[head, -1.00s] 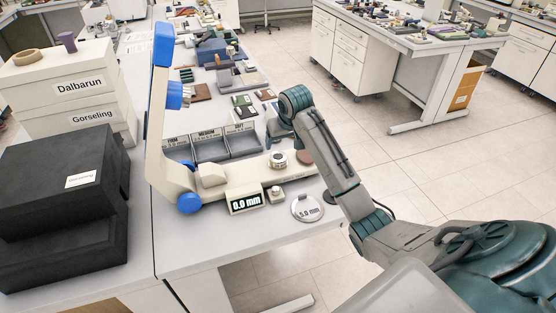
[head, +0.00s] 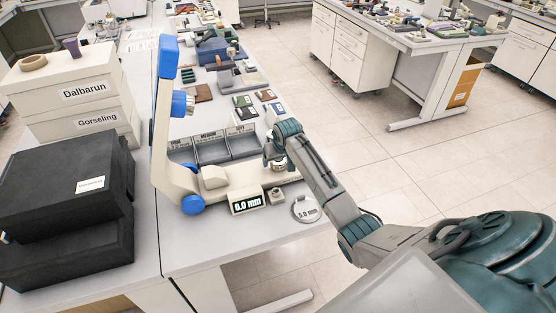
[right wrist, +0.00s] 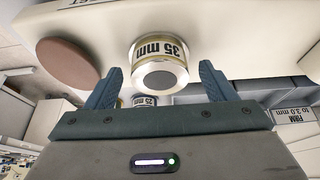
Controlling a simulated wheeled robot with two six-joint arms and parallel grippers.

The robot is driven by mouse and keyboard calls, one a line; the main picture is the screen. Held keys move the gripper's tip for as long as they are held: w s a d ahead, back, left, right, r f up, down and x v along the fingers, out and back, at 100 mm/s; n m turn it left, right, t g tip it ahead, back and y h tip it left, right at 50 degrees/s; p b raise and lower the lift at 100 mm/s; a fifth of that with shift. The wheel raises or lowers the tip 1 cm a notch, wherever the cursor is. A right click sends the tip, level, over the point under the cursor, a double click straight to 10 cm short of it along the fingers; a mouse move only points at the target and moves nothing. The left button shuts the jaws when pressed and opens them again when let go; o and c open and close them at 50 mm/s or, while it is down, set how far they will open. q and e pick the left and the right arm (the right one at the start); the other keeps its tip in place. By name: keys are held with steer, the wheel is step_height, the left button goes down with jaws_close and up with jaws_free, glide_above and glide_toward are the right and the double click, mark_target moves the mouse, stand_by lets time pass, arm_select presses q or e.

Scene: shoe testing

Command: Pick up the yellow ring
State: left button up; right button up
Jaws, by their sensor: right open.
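A short round piece with a pale yellow band marked 35 mm (right wrist: 160,62) sits on the cream base of the gauge in the right wrist view, and seems to be the yellow ring. My right gripper (right wrist: 161,69) is open, with one finger on each side of it and a gap at both sides. In the head view the right gripper (head: 272,155) is low over the gauge base, and its wrist partly hides the round piece (head: 279,167). A second piece marked 25 mm (right wrist: 145,101) shows behind, partly covered. The left gripper is not in view.
The gauge's upright arm (head: 166,130) stands left of my right gripper. Its display (head: 246,203) reads 0.0 mm, beside a round 5.0 mm disc (head: 306,209). Grey bins (head: 212,150) stand behind.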

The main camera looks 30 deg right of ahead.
steer(key=c, duration=1)
steer(key=shift+c, duration=0.2)
steer(key=shift+r, duration=0.15)
